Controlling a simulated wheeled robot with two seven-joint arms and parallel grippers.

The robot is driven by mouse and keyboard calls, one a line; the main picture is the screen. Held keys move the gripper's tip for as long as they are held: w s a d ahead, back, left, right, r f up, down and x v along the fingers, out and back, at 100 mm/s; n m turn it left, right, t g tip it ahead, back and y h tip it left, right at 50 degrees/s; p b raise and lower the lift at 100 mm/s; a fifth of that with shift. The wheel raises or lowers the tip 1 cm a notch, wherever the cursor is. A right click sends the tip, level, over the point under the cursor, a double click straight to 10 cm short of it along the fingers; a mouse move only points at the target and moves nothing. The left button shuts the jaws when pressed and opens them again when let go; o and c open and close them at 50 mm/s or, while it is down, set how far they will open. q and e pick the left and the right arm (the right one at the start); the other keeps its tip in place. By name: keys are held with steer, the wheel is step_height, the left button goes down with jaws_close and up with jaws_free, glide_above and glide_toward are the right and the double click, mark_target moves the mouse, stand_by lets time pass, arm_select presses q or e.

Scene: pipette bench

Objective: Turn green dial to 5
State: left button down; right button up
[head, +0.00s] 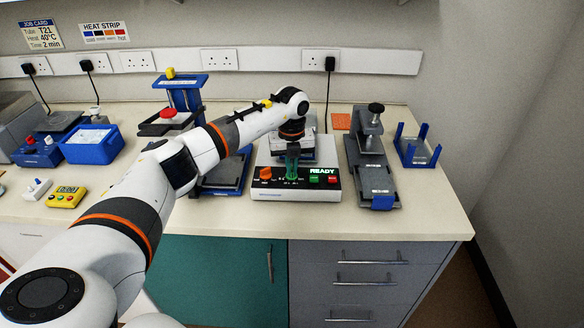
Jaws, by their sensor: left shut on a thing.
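The green dial (291,178) is on the black front panel of a white device (262,192), mostly hidden by my gripper. My left gripper (292,160) reaches down from above and is shut on the green dial. The dial's pointer and scale are too small and covered to read. The panel's display (322,171) reads READY. An orange dial (265,173) is left of the green one. A green button (313,179) and a red button (332,179) are under the display. My right gripper is not in view.
A grey press-like stand (367,150) is right of the device, with a blue rack (416,152) beyond it. A blue-topped stand (184,84) is at the back left. A blue ice box (91,144) and yellow timer (66,197) are further left. The bench's front right is clear.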

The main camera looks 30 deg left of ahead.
arm_select(q)
steer(key=m+b, duration=0.1)
steer(key=m, duration=0.2)
steer(key=shift+m, duration=0.4)
steer(key=m+b, duration=0.1)
steer(key=m, duration=0.3)
steer(key=shift+a+m, duration=0.15)
steer(key=shift+m, duration=0.15)
steer(key=m+b, duration=0.1)
steer(key=m, duration=0.3)
steer(key=shift+a, duration=0.1)
steer(key=m, duration=0.4)
steer(key=shift+r+b, duration=0.1)
steer(key=shift+b, duration=0.3)
steer(key=shift+w+m, duration=0.1)
steer(key=shift+m, duration=0.3)
steer(key=c, duration=1.5)
jaws_free()
steer(key=shift+c, duration=0.2)
step_height(320, 180, up, 12)
steer(key=b, duration=0.2)
